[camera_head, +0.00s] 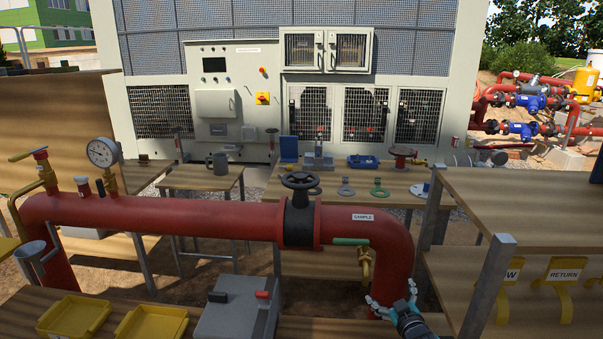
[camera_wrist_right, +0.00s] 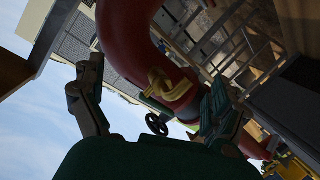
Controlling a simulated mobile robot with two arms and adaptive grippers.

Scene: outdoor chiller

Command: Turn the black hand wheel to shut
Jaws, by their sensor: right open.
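The black hand wheel (camera_head: 300,181) sits on top of a black valve body (camera_head: 298,222) in the middle of the red pipe (camera_head: 190,218) in the head view. A small dark spoked wheel, likely the same one, shows beyond my fingers in the wrist view (camera_wrist_right: 157,124). My right gripper (camera_head: 392,293) is open and empty, low and right of the wheel, below the pipe's bend. Its spread fingers also show in the wrist view (camera_wrist_right: 150,98). It is apart from the wheel.
A brass tap (camera_head: 366,265) with a green handle (camera_head: 351,241) hangs under the pipe's bend, near my right gripper. A pressure gauge (camera_head: 102,152) stands on the pipe at left. A grey box (camera_head: 235,318) and yellow trays (camera_head: 75,317) occupy the front bench. A wooden shelf (camera_head: 530,208) stands right.

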